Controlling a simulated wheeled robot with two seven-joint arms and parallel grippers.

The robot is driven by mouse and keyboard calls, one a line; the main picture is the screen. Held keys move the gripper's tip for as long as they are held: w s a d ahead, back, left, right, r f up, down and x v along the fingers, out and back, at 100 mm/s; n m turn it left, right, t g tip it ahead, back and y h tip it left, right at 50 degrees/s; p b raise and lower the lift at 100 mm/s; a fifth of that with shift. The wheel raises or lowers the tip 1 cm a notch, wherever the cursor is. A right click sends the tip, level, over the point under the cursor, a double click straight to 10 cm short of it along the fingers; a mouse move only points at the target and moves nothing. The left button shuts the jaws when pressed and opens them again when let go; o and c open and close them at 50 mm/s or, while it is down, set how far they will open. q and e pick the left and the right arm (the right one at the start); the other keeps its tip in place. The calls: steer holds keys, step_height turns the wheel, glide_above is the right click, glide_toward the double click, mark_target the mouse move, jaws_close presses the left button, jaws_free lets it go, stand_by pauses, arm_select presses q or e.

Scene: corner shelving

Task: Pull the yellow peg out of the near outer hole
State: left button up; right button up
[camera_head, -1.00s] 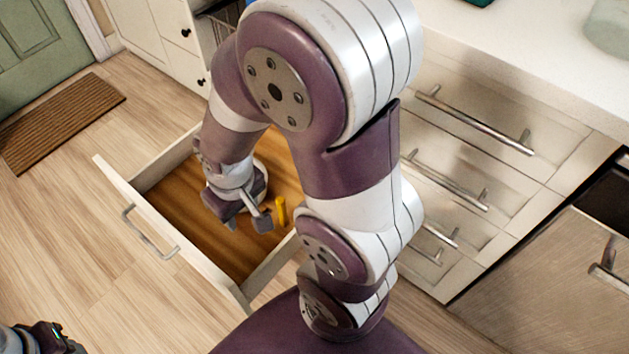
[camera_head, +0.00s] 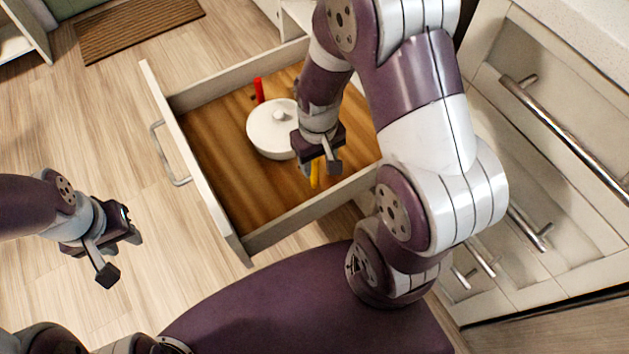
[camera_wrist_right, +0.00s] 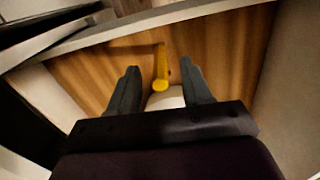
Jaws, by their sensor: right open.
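The yellow peg (camera_head: 315,174) stands in the open drawer, partly hidden behind my right gripper (camera_head: 321,163). In the right wrist view the yellow peg (camera_wrist_right: 161,70) shows between the two spread fingers of my right gripper (camera_wrist_right: 160,68), with gaps on both sides. The right gripper is open and empty. The hole around the peg's foot cannot be made out. My left gripper (camera_head: 120,257) is open and empty over the floor, left of the drawer.
The wooden drawer (camera_head: 222,185) has pale walls and a front with a metal handle (camera_head: 168,155). A white round lidded object (camera_head: 262,140) and a red upright piece (camera_head: 259,90) are in it. Closed drawers with long handles (camera_head: 570,140) stand at the right.

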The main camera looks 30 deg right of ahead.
mark_target(315, 175)
steer(key=shift+w+d+f+n, duration=0.2)
steer(key=shift+w+f+n, duration=0.1)
steer(key=shift+w+f, duration=0.8)
steer(key=shift+s+f, duration=0.1)
steer(key=shift+s, duration=0.05)
